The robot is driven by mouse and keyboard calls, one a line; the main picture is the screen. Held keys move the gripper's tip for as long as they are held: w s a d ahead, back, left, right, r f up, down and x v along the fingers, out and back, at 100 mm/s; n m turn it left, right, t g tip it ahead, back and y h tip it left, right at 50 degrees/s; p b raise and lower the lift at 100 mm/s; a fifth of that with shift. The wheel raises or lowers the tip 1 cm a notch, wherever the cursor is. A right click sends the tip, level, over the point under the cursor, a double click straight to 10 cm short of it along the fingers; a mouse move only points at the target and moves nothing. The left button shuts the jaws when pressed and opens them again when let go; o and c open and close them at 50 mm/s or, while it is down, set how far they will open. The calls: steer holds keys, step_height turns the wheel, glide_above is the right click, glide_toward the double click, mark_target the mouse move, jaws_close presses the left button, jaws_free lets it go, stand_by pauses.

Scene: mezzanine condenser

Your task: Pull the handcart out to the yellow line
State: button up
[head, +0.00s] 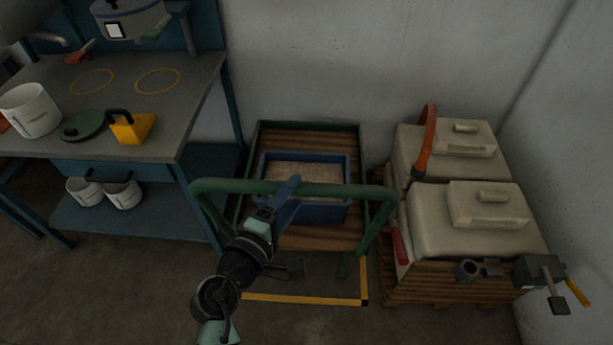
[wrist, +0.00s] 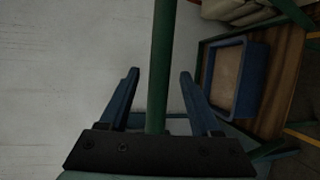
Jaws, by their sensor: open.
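The handcart has a slatted wooden deck (head: 318,236) in a green frame and stands against the back wall. Its green push handle (head: 330,188) arches across the near end, and a blue bin (head: 303,212) of pale, grainy material sits on the deck. My gripper (head: 288,188) is open at the handle bar, left of its middle. In the wrist view, the green bar (wrist: 161,60) runs between the two spread fingers (wrist: 159,75), with a gap on each side. The yellow line (head: 305,299) lies on the floor in front of the cart.
A workbench (head: 190,100) with a white pot (head: 31,110) and a yellow block (head: 132,128) stands left of the cart. Beige containers (head: 470,220) on a wooden pallet (head: 420,285) stand close on the right, with a red-handled tool (head: 398,240) at their edge. Floor in front is clear.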

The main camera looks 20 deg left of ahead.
steer(key=x, duration=0.5)
steer(key=shift+w+f, duration=0.1)
steer(key=shift+w, duration=0.3)
jaws_close()
stand_by(1.0)
